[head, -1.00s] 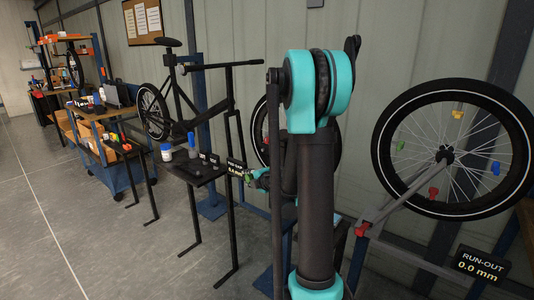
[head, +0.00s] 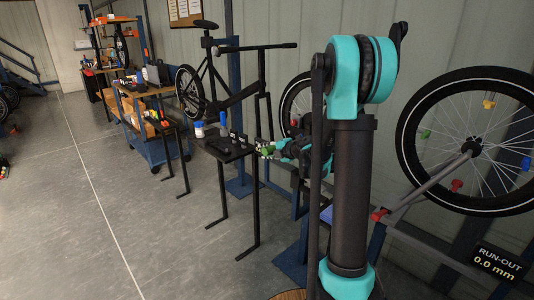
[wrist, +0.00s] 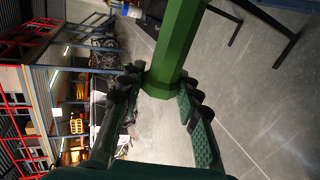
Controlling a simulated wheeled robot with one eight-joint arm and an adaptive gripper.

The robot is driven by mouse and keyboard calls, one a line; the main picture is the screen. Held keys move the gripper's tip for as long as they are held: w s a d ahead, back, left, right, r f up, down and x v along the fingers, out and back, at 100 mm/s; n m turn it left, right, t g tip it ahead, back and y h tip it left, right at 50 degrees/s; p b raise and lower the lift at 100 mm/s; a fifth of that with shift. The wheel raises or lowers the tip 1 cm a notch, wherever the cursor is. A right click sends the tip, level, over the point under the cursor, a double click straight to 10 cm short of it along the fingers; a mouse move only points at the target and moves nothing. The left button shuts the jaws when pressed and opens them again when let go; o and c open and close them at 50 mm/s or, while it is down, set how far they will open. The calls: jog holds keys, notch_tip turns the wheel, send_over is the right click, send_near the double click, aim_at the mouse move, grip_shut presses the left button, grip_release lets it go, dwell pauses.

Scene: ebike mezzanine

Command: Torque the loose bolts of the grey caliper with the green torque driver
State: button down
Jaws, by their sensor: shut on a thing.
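My gripper (wrist: 160,86) is shut on the green torque driver (wrist: 178,45). In the wrist view its thick green handle lies between the textured finger pads and runs out of the top of the picture. In the head view a small green part of the driver (head: 267,150) shows at the end of my arm, beside the right edge of a small black table (head: 225,152). The driver's tip is out of sight in the wrist view. I cannot make out the grey caliper or its bolts; dark small items on the table are too small to tell.
A white bottle (head: 199,130) and a blue item stand on the black table's far side. A black bike (head: 235,90) stands behind it. A truing stand with a wheel (head: 470,140) and a run-out display (head: 497,263) are at the right.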

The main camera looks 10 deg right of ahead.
jog(key=shift+d, duration=0.1)
jog(key=shift+w+d, duration=0.85)
jog(key=shift+d, duration=0.25)
jog(key=shift+w+d, duration=0.8)
jog(key=shift+d, duration=0.25)
jog(key=c, duration=1.7)
grip_release()
jog(key=shift+c, duration=0.2)
grip_shut()
jog(key=shift+s+n, duration=0.1)
jog(key=shift+n, duration=0.2)
jog(key=shift+d, duration=0.15)
